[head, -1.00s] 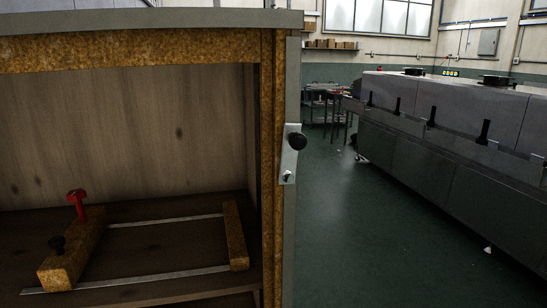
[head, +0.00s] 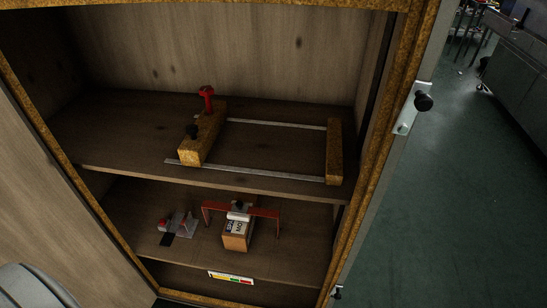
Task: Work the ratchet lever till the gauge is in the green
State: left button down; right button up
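A red-handled upright part (head: 206,98) stands on a wooden block (head: 201,140) on the cabinet's upper shelf; I cannot tell whether it is the ratchet lever. Two metal rails (head: 270,172) join the block to a wooden end bar (head: 334,150), with a gap between. A small strip with coloured bands, green among them (head: 231,279), is below the lower shelf; it may be the gauge, but no needle can be made out. Neither gripper shows.
The cabinet's lower shelf (head: 190,262) holds a small grey-and-red device (head: 178,226), and a red bracket (head: 267,212) over a labelled wooden block (head: 236,239). Green floor (head: 450,210) lies clear to the right.

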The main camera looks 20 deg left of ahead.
aim_at(166, 239)
jog(key=u, duration=1.7)
